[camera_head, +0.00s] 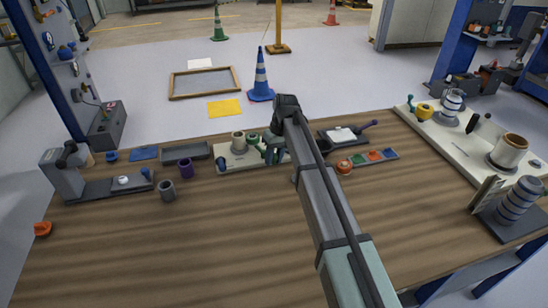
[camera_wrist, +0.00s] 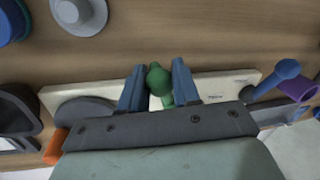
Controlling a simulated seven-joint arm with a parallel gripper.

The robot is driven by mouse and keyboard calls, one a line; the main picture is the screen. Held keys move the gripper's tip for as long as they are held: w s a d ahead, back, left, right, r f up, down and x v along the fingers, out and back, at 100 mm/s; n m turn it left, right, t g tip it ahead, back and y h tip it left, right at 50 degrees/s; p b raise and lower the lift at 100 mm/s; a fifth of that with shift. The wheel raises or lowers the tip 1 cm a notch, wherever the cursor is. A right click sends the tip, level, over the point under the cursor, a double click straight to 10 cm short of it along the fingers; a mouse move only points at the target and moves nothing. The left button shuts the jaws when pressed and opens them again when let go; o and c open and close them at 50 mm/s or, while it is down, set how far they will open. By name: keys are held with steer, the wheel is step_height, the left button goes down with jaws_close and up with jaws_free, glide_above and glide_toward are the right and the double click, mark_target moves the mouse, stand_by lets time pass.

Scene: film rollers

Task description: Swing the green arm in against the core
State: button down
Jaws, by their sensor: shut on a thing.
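My gripper (camera_head: 272,153) is down at a small cream board (camera_head: 228,162) near the back of the wooden table. In the wrist view my gripper's two blue fingers (camera_wrist: 158,90) stand on either side of the round green knob of the green arm (camera_wrist: 158,77) and are shut on it. A beige core (camera_head: 238,143) stands on the left part of the board, left of my gripper. A green part (camera_head: 253,138) shows between the core and my gripper. My gripper hides most of the green arm in the head view, so its gap to the core cannot be told.
Right of my gripper are a dark tray (camera_head: 343,136) and a strip of coloured pieces (camera_head: 375,156). A grey tray (camera_head: 185,152) and a purple cup (camera_head: 186,168) stand to the left. A larger cream board (camera_head: 455,140) with a bigger roll is far right.

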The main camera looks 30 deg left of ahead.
steer(key=c, duration=0.8)
jaws_free()
steer(key=shift+c, duration=0.2)
step_height(320, 180, up, 14)
steer(key=w+d, duration=0.1)
steer(key=w, duration=0.1)
steer(key=shift+w+d+f, duration=0.2)
steer(key=shift+d, duration=0.05)
